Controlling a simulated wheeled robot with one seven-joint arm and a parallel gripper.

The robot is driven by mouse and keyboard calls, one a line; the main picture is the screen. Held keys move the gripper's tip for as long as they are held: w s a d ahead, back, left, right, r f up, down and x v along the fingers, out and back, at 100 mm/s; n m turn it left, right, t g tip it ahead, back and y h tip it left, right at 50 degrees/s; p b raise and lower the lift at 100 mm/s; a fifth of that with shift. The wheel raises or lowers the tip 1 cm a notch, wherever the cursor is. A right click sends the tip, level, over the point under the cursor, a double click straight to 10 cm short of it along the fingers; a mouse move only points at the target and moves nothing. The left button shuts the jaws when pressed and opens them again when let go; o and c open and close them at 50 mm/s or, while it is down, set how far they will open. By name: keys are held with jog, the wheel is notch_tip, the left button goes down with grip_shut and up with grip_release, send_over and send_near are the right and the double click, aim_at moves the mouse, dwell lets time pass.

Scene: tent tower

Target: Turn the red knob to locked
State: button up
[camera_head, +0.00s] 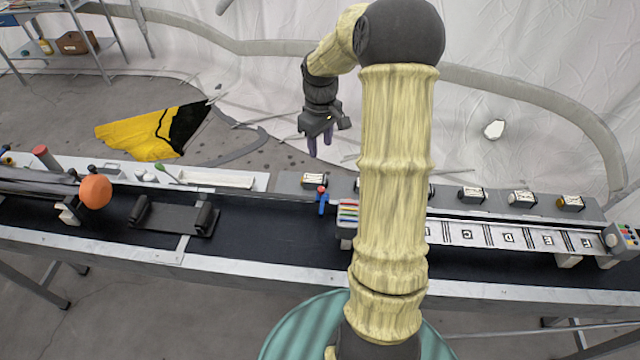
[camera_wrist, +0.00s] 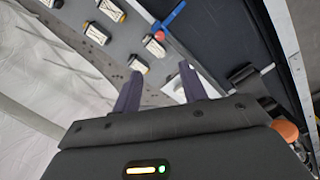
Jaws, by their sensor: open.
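A small red knob (camera_head: 321,188) sits at the back edge of the bench, just above a blue handle or lever (camera_head: 322,203). In the wrist view the red knob (camera_wrist: 159,36) shows beside the blue bar (camera_wrist: 173,17), beyond my fingertips. My gripper (camera_head: 320,146) is open and empty, raised behind the bench and above the red knob in the head view. Its two dark purple fingers (camera_wrist: 160,74) are apart in the wrist view. A red-topped cylinder (camera_head: 41,153) stands at the far left. No locked marking is readable.
A large orange ball-shaped knob (camera_head: 95,192) and a dark grey cradle (camera_head: 174,217) are on the bench's left part. Several small labelled blocks (camera_head: 471,194) line the back ledge. A lettered white strip (camera_head: 500,236) lies at right. A yellow-black cloth (camera_head: 155,131) lies on the floor.

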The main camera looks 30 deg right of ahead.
aim_at(321, 189)
notch_tip(321, 189, down, 17)
jog(key=p, duration=0.3)
jog(key=shift+s+r, duration=0.15)
jog(key=shift+r, duration=0.05)
grip_shut()
